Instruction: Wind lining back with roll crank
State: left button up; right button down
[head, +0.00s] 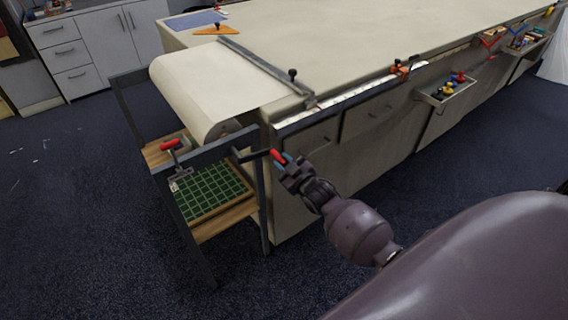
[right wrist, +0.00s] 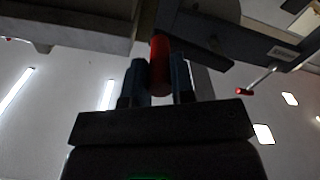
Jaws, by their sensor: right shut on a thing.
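The cream lining (head: 190,85) runs from the roll at the table's left end up onto the tabletop. The roll (head: 222,130) sits in a dark metal frame (head: 210,152). The crank's red handle (head: 277,156) is at the frame's front right corner. My right gripper (head: 281,161) is shut on this red handle. In the right wrist view the red handle (right wrist: 159,62) stands between the two blue-grey fingers (right wrist: 158,80). My left gripper is not in view.
A dark bar (head: 265,68) lies across the lining on the long table (head: 370,35).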

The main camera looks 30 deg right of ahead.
jog(key=c, duration=1)
grip_release()
jog(key=s, duration=0.5)
jog(key=s+p, duration=0.1)
jog(key=s, duration=0.4)
jog(key=shift+s+d, duration=0.2)
jog(key=shift+s, duration=0.2)
